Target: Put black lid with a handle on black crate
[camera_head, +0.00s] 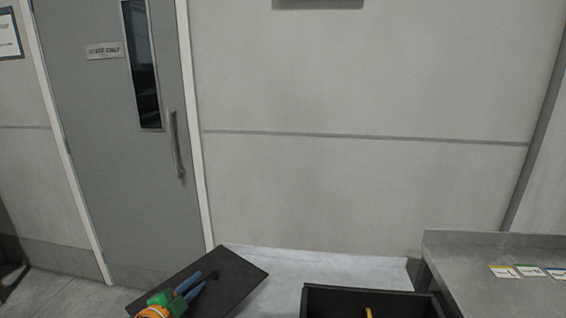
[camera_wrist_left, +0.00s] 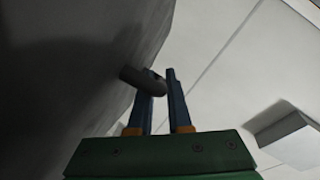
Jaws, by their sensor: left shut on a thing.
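The black lid (camera_head: 239,279) is a flat dark panel at the bottom of the head view, left of the crate. My left gripper (camera_head: 205,280) is shut on the lid's handle and holds the lid tilted. In the left wrist view the handle (camera_wrist_left: 138,78) lies at the blue fingers of my left gripper (camera_wrist_left: 160,88), with the dark lid surface (camera_wrist_left: 60,80) filling the left side. The black crate (camera_head: 335,290) is at the bottom edge, with its open top partly cut off. Something yellow (camera_head: 368,313) shows inside it. My right gripper is not in view.
A grey metal table (camera_head: 470,260) with several small labels (camera_head: 530,271) stands at the right, beside the crate. A grey door (camera_head: 110,150) with a handle is at the left. A plain wall (camera_head: 360,190) stands behind. A gap separates lid and crate in the head view.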

